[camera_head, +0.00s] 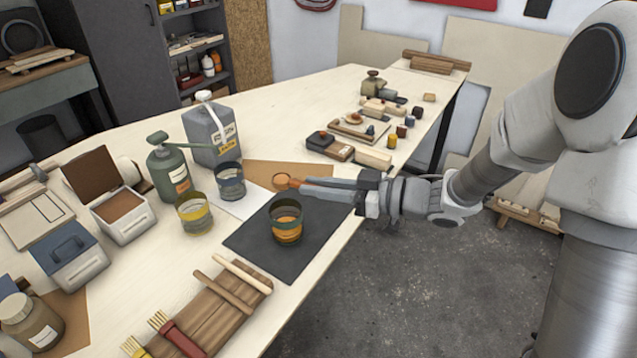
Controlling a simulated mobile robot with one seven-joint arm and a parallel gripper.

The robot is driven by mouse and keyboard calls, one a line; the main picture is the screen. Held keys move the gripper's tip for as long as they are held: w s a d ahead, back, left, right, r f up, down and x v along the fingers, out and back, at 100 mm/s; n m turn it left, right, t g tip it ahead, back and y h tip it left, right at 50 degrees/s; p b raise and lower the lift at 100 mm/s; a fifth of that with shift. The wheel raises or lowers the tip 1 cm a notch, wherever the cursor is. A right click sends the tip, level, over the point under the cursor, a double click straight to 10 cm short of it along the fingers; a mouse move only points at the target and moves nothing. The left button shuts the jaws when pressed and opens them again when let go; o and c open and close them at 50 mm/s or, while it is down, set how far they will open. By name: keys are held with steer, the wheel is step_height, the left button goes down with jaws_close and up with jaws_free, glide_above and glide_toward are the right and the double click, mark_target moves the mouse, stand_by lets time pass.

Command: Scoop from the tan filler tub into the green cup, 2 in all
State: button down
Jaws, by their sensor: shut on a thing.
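The tan filler tub (124,232) is white, with its brown lid tipped open and tan-brown filler inside, at the left of the table. The green cup (287,236) is see-through with a green rim. It stands upright on a dark mat (252,241) and has orange-tan material inside. My gripper (366,190) is shut on the handle of a scoop (328,189), which points left. The scoop's small tan-orange end is above and behind the green cup in the picture, apart from it. I cannot tell whether it carries filler.
A yellow-rimmed cup (194,218) and a blue cup (230,182) stand left of the mat. A green pump bottle (168,172) and a grey jug (210,134) are behind. A closed blue-lidded tub (72,262) is at left. Brushes and a wooden board (205,318) lie in front.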

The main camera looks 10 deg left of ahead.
step_height(320, 180, down, 2)
steer(key=shift+w+f+m+b, duration=0.15)
steer(key=shift+m+b, duration=0.25)
steer(key=shift+b, duration=0.2)
steer(key=shift+w+d+f+m+g+y+p, duration=0.1)
steer(key=shift+w+f+m+g+y+p, duration=0.2)
steer(key=shift+m+p, duration=2.1)
steer(key=shift+w+f+m+g+y+p, duration=0.1)
steer(key=shift+f+m+g+y+p, duration=0.3)
steer(key=shift+m+p, duration=2.05)
steer(key=shift+w+d+f+m+g+y+p, duration=0.15)
steer(key=shift+m+g+p, duration=0.35)
steer(key=shift+m+p, duration=1.9)
steer(key=shift+a+n+p, duration=0.1)
steer(key=shift+n+p, duration=0.25)
steer(key=shift+n, duration=0.1)
steer(key=shift+b, duration=0.3)
